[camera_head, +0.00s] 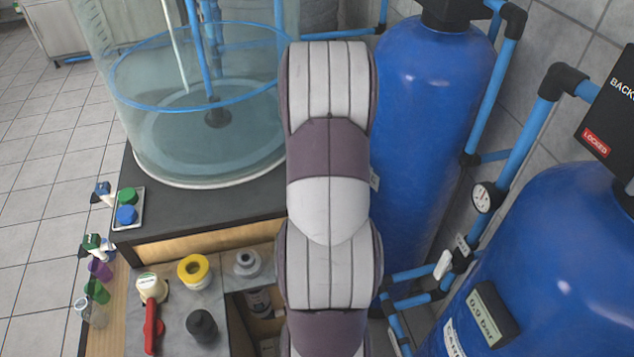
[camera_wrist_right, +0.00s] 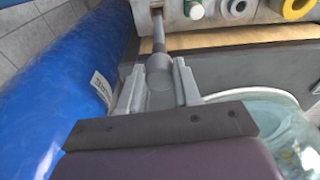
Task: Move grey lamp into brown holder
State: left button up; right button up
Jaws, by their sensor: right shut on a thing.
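The grey lamp (camera_wrist_right: 159,72), with a wide cylindrical head and a thin dark stem, is between the fingers of my right gripper (camera_wrist_right: 160,66) in the right wrist view. The gripper is shut on its head. The stem points away from the gripper toward a small brown opening (camera_wrist_right: 156,5) at the top edge. I cannot tell whether the stem tip is inside it or only in front of it. In the head view, a brown-walled open compartment (camera_head: 238,318) shows beside my arm, which hides part of it. I cannot tell for certain which is the brown holder. My left gripper is out of view.
A clear tank (camera_head: 190,140) stands on a dark-topped bench at the back. Blue cylinders (camera_head: 430,130) and pipes crowd the right.

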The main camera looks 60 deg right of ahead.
jog(key=shift+f+b, duration=1)
jog(key=shift+f, duration=0.8)
jog(key=shift+f, duration=0.1)
notch_tip(320, 180, down, 7)
jog(key=b, duration=0.4)
jog(key=shift+b, duration=0.3)
jog(key=shift+f+b, duration=2.35)
jog(key=shift+f, duration=1)
jog(key=shift+f, duration=0.1)
jog(key=shift+f+b, duration=0.9)
jog(key=shift+f, duration=0.35)
jog(key=o, duration=1.3)
